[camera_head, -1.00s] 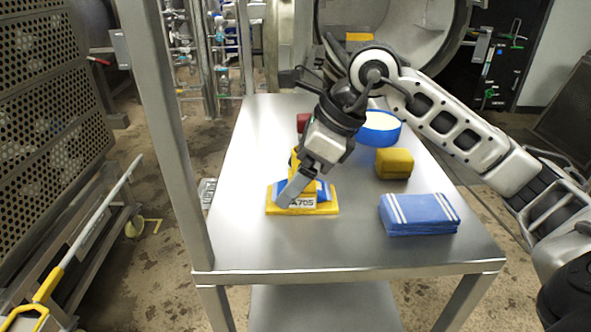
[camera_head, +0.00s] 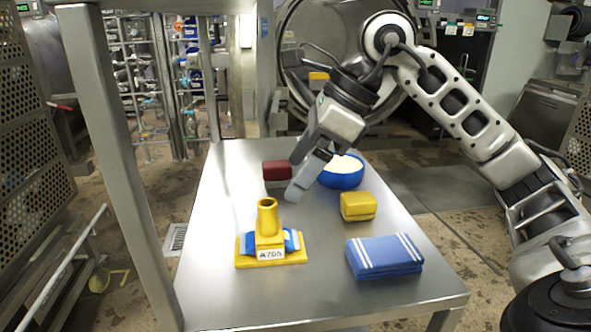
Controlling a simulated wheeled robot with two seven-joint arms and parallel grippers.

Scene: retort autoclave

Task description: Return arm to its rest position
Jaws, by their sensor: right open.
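My right gripper (camera_head: 299,186) reaches in from the right and hangs over the steel table, fingers pointing down and left. It is open, and I see nothing held in it. Below and left of it, apart from it, a yellow block with an upright tube (camera_head: 267,217), blue side pieces and a white label reading A705 stands on the table. My right arm (camera_head: 455,110) arches from the lower right corner up over the table's far right side. My left gripper is not in view.
On the steel table (camera_head: 225,300) are a dark red block (camera_head: 277,171), a blue bowl with pale contents (camera_head: 342,178), a yellow sponge-like block (camera_head: 358,206) and a folded blue striped cloth (camera_head: 384,257). A metal post (camera_head: 118,150) rises at the left. The round autoclave opening (camera_head: 325,50) is behind.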

